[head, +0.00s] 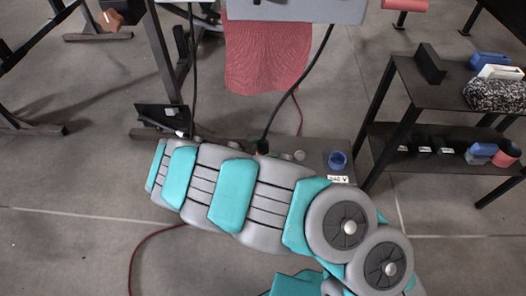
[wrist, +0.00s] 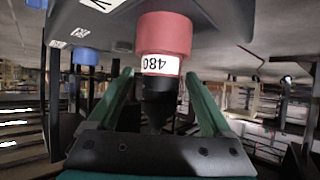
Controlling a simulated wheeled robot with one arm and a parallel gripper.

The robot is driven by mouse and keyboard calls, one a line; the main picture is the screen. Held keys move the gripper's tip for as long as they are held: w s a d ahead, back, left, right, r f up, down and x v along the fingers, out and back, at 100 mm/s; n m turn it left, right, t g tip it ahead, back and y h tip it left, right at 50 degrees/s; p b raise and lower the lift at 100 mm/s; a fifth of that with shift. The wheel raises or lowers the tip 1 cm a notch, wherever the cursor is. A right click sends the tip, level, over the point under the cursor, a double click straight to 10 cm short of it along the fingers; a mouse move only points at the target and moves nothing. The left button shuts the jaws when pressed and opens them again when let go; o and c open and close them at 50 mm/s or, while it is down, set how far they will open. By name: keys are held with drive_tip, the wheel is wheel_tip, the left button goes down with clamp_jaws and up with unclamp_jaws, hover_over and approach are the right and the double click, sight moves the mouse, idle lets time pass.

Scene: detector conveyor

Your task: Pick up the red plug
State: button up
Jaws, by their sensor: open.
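The red plug (wrist: 165,34) is large in the middle of the wrist view. It has a red collar, a white label reading 480 upside down, and a black lower body tapering toward my gripper. Its red end meets the underside of a grey housing (wrist: 215,25). My gripper (wrist: 157,78) is open, with one teal finger on each side of the plug's black body. Gaps show between the fingers and the plug, so it is not clamped. In the head view my arm hides the gripper, and I cannot make out the red plug there.
A blue socket or plug (head: 338,160) sits on the grey base right of my arm; a blue one also shows in the wrist view (wrist: 86,56). Black cables hang nearby. A black shelf (head: 415,100) with several items stands at right. Open floor (head: 70,240) lies left.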

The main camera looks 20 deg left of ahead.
clamp_jaws()
idle(0.7)
